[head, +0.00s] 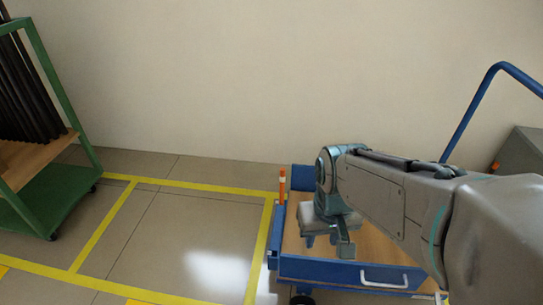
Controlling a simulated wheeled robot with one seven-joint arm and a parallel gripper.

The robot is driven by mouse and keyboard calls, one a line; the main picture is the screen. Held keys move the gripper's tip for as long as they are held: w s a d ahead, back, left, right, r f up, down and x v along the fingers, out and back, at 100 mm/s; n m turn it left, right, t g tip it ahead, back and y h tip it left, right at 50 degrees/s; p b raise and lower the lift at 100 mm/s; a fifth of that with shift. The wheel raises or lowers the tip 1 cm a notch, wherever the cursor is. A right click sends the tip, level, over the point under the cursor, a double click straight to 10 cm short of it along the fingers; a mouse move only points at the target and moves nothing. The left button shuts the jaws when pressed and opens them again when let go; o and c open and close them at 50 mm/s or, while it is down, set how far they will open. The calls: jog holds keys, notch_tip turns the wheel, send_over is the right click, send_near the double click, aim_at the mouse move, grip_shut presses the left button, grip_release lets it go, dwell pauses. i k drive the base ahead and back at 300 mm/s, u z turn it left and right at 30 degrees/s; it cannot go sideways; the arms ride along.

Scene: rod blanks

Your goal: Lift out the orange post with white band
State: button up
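An orange post with a white band (282,186) stands upright at the far left corner of the blue cart (330,270). Its lower end meets the cart's corner; how it is seated there is too small to tell. My gripper (328,244) points down over the cart's wooden deck, to the right of the post and apart from it. Its fingers are spread, with nothing visible between them. My arm hides much of the cart's deck and right side.
A green rack (52,190) with dark rods stands at the left. A blue push handle (478,105) rises at the right, near a grey box (523,150). Another small orange piece (496,166) shows there. Yellow-lined floor left of the cart is clear; a wall stands behind.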

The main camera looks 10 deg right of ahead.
aim_at(283, 171)
jog(key=k, duration=1.1)
jog(key=u, duration=1.15)
jog(key=i, duration=2.05)
jog(key=z, duration=0.85)
jog(key=i, duration=0.25)
jog(key=z, duration=0.35)
